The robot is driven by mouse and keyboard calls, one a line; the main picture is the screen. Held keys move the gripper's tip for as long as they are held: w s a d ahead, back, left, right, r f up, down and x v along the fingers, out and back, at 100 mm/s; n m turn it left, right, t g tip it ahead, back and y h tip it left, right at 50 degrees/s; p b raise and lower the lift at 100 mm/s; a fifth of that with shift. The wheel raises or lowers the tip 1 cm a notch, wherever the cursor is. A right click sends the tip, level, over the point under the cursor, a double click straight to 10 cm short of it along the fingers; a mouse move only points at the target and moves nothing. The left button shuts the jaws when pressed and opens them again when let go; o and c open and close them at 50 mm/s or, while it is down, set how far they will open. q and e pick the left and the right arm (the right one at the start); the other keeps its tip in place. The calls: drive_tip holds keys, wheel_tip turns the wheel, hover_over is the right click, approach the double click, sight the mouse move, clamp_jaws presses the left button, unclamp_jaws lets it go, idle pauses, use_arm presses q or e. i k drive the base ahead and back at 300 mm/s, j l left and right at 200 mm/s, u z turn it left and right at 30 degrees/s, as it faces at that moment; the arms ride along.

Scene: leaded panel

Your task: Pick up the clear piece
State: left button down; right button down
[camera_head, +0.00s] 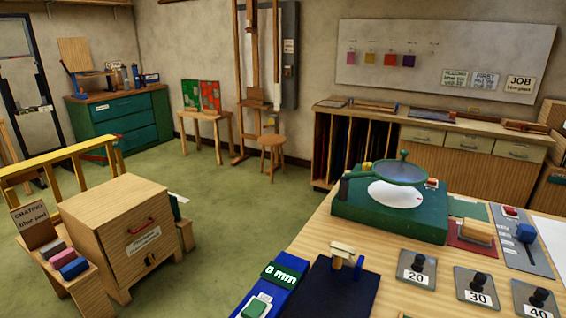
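I cannot make out a piece that is surely the clear piece. The nearest see-through thing is a round, dark-rimmed glass-like disc (401,172) above a white round plate (396,195) on a green box (350,208). I cannot tell whether this disc is a loose piece or part of the device. Neither of my grippers is in view.
The wooden worktop (318,223) at lower right carries a blue "0 mm" device (285,274), a dark blue pad (325,295) and knobs marked 20, 30 and 40. A wooden cabinet (120,240) stands at left. Green floor (232,215) lies open between.

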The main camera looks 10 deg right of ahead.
sight(529, 301)
drive_tip(key=z, duration=1.95)
drive_tip(key=k+j+u, duration=0.15)
drive_tip(key=u, duration=1.1)
drive_tip(key=z, duration=1.3)
drive_tip(key=l+z, duration=0.1)
drive_tip(key=l, duration=0.35)
drive_tip(key=i, duration=0.05)
